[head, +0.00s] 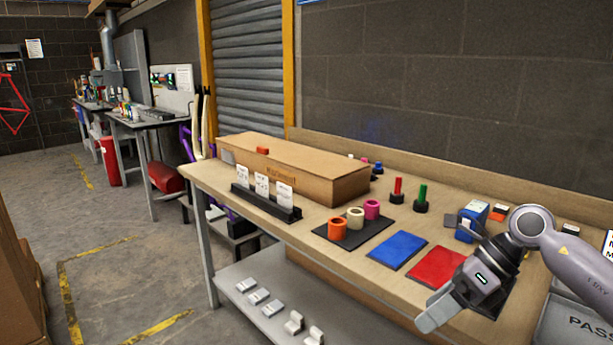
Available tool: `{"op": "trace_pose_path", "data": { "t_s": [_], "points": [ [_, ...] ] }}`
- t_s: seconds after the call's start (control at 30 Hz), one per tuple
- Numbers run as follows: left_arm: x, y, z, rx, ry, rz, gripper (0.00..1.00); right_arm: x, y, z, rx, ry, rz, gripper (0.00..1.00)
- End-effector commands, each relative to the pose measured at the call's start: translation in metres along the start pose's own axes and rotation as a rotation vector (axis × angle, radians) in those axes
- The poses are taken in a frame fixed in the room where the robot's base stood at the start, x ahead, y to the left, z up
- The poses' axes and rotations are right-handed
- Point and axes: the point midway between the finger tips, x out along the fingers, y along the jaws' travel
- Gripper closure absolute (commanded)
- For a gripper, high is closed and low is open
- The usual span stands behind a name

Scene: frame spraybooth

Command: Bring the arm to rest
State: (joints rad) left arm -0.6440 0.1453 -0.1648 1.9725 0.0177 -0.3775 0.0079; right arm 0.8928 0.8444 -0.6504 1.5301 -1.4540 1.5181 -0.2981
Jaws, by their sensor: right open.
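My right arm (575,258) comes in from the right, over the right part of the wooden workbench (205,178). My right gripper (436,316) points down and to the left, in front of the bench's front edge, near the red mat (437,267). It is open, and I see nothing between its fingers. My left gripper is not in view.
A cardboard box (310,172), a card holder (262,205), several coloured rings on a dark mat (362,240), a blue mat (398,249) and a blue item (471,220) are on the bench. A lower shelf (228,273) holds small grey parts.

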Motion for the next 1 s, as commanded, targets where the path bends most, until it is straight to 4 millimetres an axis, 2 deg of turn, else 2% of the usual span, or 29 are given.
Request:
{"op": "trace_pose_path", "data": {
  "t_s": [0.03,0.1,0.2,0.3,0.4,0.57,0.67,0.77,0.87,1.0],
  "points": [
    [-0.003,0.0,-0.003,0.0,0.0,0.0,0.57,0.023,0.019,0.007,0.026,-0.068,0.095,0.01],
    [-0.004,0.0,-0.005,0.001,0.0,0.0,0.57,0.046,0.042,0.018,0.082,-0.175,0.216,0.01],
    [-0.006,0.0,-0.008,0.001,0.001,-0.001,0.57,0.068,0.072,0.033,0.196,-0.33,0.383,0.01],
    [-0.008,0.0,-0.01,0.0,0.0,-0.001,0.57,0.08,0.095,0.045,0.35,-0.481,0.539,0.01],
    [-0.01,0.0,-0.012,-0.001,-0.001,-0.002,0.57,0.085,0.108,0.053,0.543,-0.626,0.68,0.01],
    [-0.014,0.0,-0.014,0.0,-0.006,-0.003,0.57,0.088,0.105,0.052,0.917,-0.841,0.862,0.01],
    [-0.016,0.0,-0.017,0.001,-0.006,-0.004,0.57,0.091,0.092,0.039,1.188,-0.959,0.944,0.01],
    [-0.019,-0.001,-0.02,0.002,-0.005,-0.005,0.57,0.1,0.075,0.015,1.481,-1.062,0.998,0.01],
    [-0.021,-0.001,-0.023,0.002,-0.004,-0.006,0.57,0.115,0.059,-0.021,1.795,-1.147,1.021,0.01],
    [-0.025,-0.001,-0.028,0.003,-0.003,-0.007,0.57,0.142,0.048,-0.088,2.253,-1.231,0.995,0.01]
  ]
}}
